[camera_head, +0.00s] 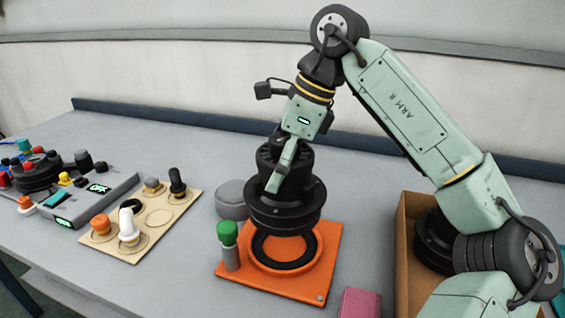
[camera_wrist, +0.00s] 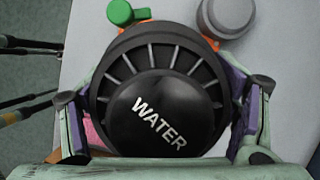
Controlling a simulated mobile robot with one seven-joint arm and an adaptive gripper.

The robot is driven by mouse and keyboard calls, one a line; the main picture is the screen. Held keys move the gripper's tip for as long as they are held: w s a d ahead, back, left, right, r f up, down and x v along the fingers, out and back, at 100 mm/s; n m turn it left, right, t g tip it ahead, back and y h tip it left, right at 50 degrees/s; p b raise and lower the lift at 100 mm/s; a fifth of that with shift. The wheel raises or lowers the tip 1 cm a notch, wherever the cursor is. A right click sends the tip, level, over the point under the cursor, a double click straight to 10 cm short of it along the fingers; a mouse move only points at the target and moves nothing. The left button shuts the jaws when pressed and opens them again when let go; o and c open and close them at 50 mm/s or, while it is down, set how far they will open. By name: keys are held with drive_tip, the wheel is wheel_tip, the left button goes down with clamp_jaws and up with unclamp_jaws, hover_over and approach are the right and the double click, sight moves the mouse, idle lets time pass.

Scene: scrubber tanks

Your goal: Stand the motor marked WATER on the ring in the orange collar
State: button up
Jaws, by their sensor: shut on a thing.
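The black motor (camera_head: 284,200) is upright above the orange collar (camera_head: 292,284). In the wrist view the motor (camera_wrist: 155,100) shows the white word WATER on its domed top. My gripper (camera_head: 286,166) is shut on the motor, with one finger on each side of it in the wrist view (camera_wrist: 156,112). The dark ring (camera_head: 280,260) shows in the collar's round opening below the motor. The motor's base looks a little above the ring; the exact gap is hard to tell.
A green-topped post (camera_head: 229,245) stands on the collar's left edge. A grey round lid (camera_head: 231,197) lies behind it. A tan board (camera_head: 145,215) with several knobs is left. A cardboard box (camera_head: 405,240) with a black part is right, and a pink block (camera_head: 360,303) is in front.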

drive_tip(key=shift+f+b, duration=2)
drive_tip(key=shift+f, duration=0.7)
drive_tip(key=shift+f+b, duration=0.45)
drive_tip(key=shift+f, duration=0.25)
drive_tip(key=shift+f, duration=0.25)
drive_tip(key=shift+s+f+b, duration=0.1)
drive_tip(key=shift+f+b, duration=0.15)
drive_tip(key=shift+b, duration=0.2)
